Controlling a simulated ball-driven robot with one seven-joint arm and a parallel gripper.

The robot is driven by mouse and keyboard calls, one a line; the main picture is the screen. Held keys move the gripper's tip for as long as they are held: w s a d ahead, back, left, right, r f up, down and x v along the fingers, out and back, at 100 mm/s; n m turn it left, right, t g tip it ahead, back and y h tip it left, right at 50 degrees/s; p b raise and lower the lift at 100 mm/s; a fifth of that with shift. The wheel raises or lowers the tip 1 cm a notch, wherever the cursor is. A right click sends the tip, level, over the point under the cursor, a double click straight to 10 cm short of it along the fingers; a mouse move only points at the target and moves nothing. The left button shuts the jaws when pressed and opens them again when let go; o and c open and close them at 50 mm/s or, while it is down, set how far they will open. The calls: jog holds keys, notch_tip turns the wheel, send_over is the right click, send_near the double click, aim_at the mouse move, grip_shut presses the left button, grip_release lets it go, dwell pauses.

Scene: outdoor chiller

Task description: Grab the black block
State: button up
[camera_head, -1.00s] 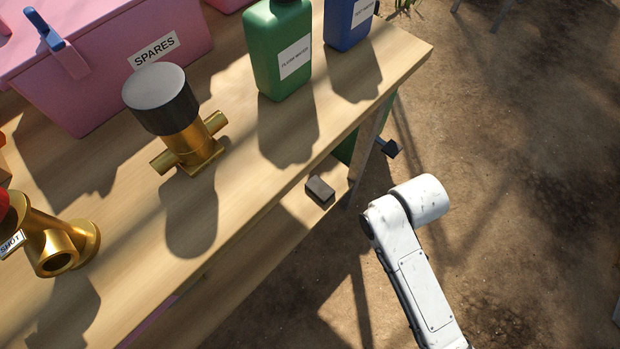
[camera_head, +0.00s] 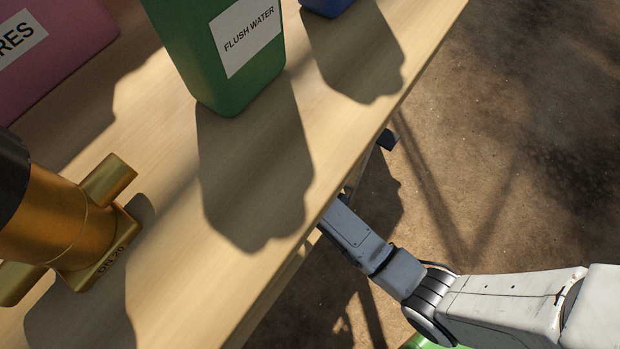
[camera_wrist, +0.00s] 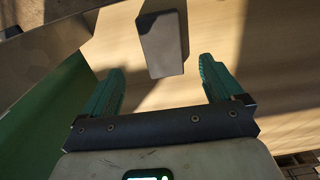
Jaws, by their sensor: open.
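The fingers are apart and nothing is held. The near end of the block lies about level with the fingertips; I cannot tell whether they touch. In the head view my arm reaches under the edge of the tabletop (camera_head: 345,125), which hides the block and my fingers.
On the tabletop stand a green flush water container (camera_head: 220,50), a brass valve (camera_head: 70,225), a pink box (camera_head: 50,50) and a blue container (camera_head: 325,6). In the wrist view a green thing (camera_wrist: 45,125) stands close on the left. Bare ground (camera_head: 530,150) lies right of the table.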

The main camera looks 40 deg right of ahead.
jog(key=f+b, duration=0.3)
jog(key=f, duration=0.4)
jog(key=shift+a+f, duration=0.1)
jog(key=shift+a, duration=0.1)
jog(key=shift+c, duration=0.4)
jog(key=c, duration=1.2)
